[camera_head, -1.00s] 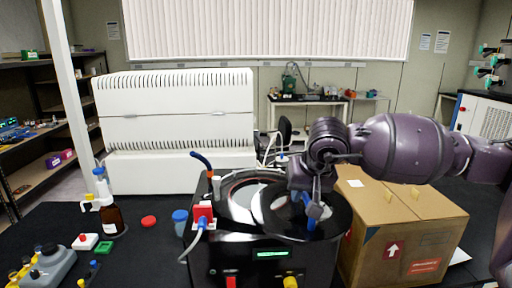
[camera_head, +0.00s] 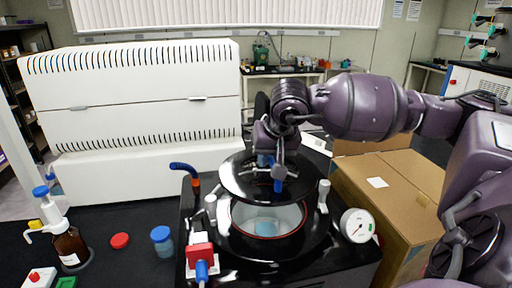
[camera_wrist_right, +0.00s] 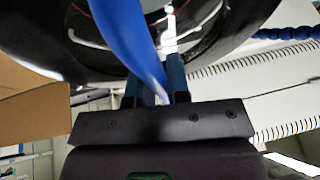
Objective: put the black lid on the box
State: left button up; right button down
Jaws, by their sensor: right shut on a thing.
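The black lid (camera_head: 236,184) is a glossy round disc in the head view. My right gripper (camera_head: 272,176) is shut on its blue-marked handle and holds it above the back part of the black freeze dryer's round opening (camera_head: 265,222). The front of the opening is uncovered, with a pale blue interior showing. The lid's underside and any gap at its back are hidden. In the right wrist view the fingers (camera_wrist_right: 158,88) grip a blue piece, with the dark lid behind. The brown cardboard box (camera_head: 400,190) stands right of the dryer, partly behind my right arm. My left gripper is not in view.
A round gauge (camera_head: 357,226) and pale posts (camera_head: 323,196) stand around the opening. A red-and-white valve (camera_head: 200,258) is at front left. A brown bottle (camera_head: 70,246), red cap (camera_head: 120,241) and blue-capped jar (camera_head: 162,240) stand left. A white unit (camera_head: 150,105) is behind.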

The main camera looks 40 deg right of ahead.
aim_at(269, 170)
jog(key=shift+w, duration=0.15)
jog(key=shift+s+f+b, duration=0.2)
jog(key=shift+f+b, duration=0.2)
jog(key=shift+f, duration=0.4)
jog(key=shift+f+b, duration=0.5)
jog(key=shift+f, duration=0.85)
notch_tip(269, 170, down, 4)
jog(key=b, duration=0.3)
jog(key=shift+w+f, duration=0.1)
jog(key=shift+f, duration=0.15)
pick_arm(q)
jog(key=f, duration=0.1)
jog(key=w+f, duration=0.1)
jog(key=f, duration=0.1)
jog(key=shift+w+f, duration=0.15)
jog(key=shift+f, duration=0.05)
pick_arm(e)
jog(key=shift+f, duration=0.15)
pick_arm(q)
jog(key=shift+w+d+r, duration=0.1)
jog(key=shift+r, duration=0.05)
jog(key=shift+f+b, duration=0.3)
jog(key=shift+b, duration=0.05)
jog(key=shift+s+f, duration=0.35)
